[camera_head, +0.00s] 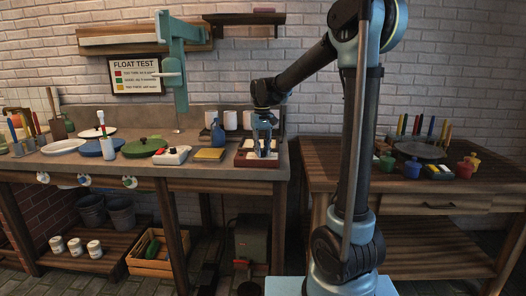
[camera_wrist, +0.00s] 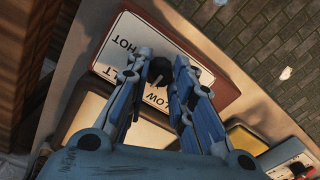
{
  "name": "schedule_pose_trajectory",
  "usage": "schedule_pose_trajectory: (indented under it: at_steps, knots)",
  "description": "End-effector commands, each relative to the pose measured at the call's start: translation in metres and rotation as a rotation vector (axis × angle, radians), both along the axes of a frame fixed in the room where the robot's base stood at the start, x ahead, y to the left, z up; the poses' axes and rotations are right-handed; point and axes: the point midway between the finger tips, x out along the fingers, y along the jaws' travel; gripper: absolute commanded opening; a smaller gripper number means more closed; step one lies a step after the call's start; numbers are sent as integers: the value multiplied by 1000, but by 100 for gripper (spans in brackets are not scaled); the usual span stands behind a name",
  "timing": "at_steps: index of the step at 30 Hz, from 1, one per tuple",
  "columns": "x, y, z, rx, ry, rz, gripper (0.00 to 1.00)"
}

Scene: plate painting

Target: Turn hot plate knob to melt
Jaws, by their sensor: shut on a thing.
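The hot plate (camera_head: 243,162) is a dark red-brown unit at the right part of the long workbench. In the wrist view its white label panel (camera_wrist: 112,62) reads HOT, and the words LOW and part of MELT show upside down. The black knob (camera_wrist: 159,71) stands on this panel. My gripper (camera_wrist: 163,63) points down with its blue fingers on both sides of the knob, shut on it. In the head view my gripper (camera_head: 263,150) is over the hot plate and hides the knob. The fingers cover part of the labels, and I cannot tell the knob's exact setting.
A yellow sponge-like block (camera_head: 209,155) and a white device with a red knob (camera_head: 171,155) lie left of the hot plate. A blue spray bottle (camera_head: 218,135) and white cups stand behind. A second table (camera_head: 320,176) with small coloured pots is to the right.

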Motion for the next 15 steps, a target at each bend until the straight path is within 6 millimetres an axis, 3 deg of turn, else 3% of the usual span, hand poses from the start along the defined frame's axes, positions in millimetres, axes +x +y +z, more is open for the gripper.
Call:
schedule_pose_trajectory:
  at_steps: [15]
  knots:
    - [3,0,1,1,-6,-411,0]
